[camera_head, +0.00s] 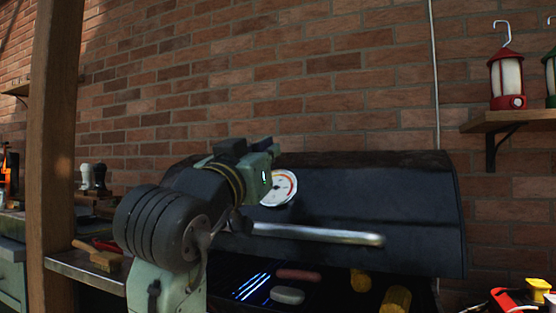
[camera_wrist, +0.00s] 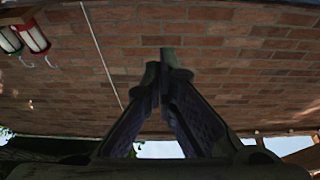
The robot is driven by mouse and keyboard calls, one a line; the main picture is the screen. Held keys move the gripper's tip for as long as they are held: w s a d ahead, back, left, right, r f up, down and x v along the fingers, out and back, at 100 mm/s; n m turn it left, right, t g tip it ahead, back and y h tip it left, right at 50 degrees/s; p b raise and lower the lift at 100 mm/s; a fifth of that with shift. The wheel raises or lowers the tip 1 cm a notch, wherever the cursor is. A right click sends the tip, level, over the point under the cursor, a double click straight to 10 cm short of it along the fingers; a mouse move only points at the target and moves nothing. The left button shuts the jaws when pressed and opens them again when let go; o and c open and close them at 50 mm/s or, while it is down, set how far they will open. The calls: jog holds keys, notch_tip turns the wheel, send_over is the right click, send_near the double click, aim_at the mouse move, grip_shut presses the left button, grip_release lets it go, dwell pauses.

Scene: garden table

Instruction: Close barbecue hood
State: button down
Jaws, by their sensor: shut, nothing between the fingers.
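The barbecue hood (camera_head: 405,200) is dark, with a round white thermometer (camera_head: 281,188) and a metal bar handle (camera_head: 330,236). It stands partly open, with a gap below its front edge. My arm reaches up in front of the hood's left part and hides some of it and the handle's left end. In the head view my fingers cannot be made out. In the wrist view my gripper (camera_wrist: 164,78) is shut and empty, its fingertips together against the brick wall. The hood is not clearly visible in that view, so contact cannot be told.
Below the hood lie a sausage (camera_head: 299,275), a grey patty (camera_head: 287,295) and corn pieces (camera_head: 395,300). A wooden post (camera_head: 52,130) stands at left. A shelf (camera_head: 510,119) with a red lantern (camera_head: 506,80) is at right. A side table (camera_head: 85,268) holds a brush.

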jog(key=s+a+f+t+b, duration=0.1)
jog(key=s+f+t+b, duration=0.1)
jog(key=f+b, duration=0.7)
jog(key=s+f+t+h+b, duration=0.1)
jog(key=s+f+t+b, duration=0.2)
jog(key=f+b, duration=0.7)
notch_tip(320, 180, down, 5)
jog(key=shift+s+a+r+h, duration=0.1)
jog(key=shift+s+a+h, duration=0.05)
jog(key=shift+a+h, duration=0.2)
